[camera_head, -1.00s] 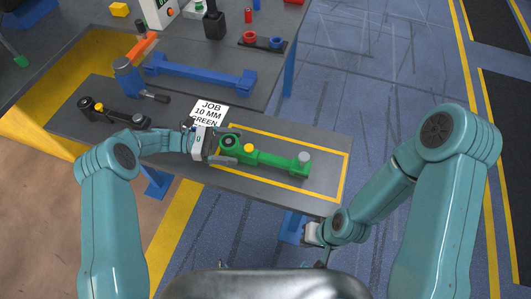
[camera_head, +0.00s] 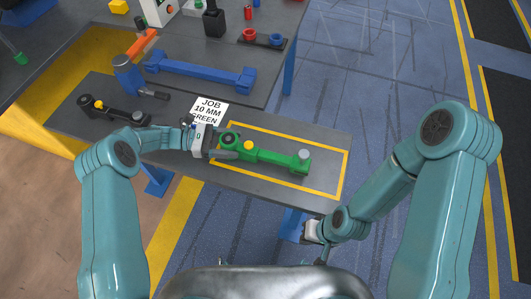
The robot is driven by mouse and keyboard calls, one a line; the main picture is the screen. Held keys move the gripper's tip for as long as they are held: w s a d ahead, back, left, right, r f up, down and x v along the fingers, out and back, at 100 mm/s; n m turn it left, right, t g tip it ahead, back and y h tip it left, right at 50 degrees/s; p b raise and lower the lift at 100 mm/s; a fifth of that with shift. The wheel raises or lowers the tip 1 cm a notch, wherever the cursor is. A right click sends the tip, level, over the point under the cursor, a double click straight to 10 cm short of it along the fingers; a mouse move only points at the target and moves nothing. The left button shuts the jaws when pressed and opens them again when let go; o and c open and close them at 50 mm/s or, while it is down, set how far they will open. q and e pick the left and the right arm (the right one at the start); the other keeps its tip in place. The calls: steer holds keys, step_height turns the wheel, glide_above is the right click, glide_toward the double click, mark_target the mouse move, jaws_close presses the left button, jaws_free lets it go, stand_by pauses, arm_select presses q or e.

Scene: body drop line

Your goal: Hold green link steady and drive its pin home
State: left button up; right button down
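The green link (camera_head: 275,156) lies flat inside the yellow outline on the grey bench. It has a dark-ringed round boss at its left end, a yellow round piece (camera_head: 248,145) partway along and a grey pin (camera_head: 304,154) standing up at its right end. My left gripper (camera_head: 229,147) is at the boss end, with a dark finger close beside the boss. I cannot tell whether it grips the link. My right gripper (camera_head: 318,244) hangs low beyond the bench's front edge, away from the link. Its fingers are small and unclear.
A card (camera_head: 209,110) reading "JOB 10 MM GREEN" is behind the link. A dark link (camera_head: 114,110) lies to the left. The bench's right end is clear.

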arm_select(q)
steer(key=shift+r, duration=0.1)
steer(key=c, duration=0.4)
steer(key=shift+c, duration=0.2)
steer(key=shift+f+b, duration=0.3)
steer(key=shift+b, duration=0.2)
